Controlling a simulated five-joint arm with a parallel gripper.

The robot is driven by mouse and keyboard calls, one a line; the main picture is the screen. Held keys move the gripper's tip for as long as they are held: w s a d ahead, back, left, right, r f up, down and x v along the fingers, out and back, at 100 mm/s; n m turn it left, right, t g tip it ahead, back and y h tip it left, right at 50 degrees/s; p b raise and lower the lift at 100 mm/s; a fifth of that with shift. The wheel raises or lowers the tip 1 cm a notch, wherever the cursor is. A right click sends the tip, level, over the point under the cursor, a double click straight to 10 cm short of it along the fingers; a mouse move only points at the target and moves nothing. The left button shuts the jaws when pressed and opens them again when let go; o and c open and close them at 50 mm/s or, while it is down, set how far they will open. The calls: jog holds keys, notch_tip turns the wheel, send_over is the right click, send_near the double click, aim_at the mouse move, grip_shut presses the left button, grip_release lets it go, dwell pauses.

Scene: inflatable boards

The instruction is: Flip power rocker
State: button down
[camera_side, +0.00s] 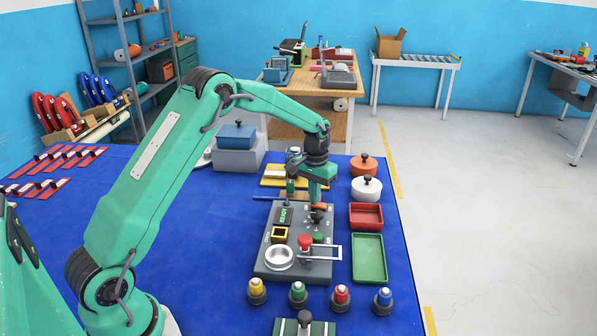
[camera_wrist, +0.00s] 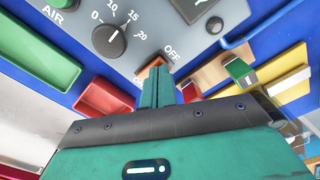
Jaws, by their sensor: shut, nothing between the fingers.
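The orange power rocker (camera_wrist: 152,66) sits on the grey panel between an OFF label and a partly hidden label starting with O, in the wrist view. My gripper (camera_wrist: 158,72) is shut and empty, its fingertips over the rocker and hiding part of it. I cannot tell whether they touch it, or which way the rocker is tipped. In the side view my gripper (camera_side: 317,200) points down at the far right part of the grey panel (camera_side: 265,262).
A black dial (camera_wrist: 109,40) is left of the rocker.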

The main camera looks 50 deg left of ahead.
jog(key=shift+f, duration=0.35)
dwell(0.4)
jog(key=shift+r, duration=0.15)
jog(key=shift+r, duration=3.35)
jog(key=shift+r, duration=0.1)
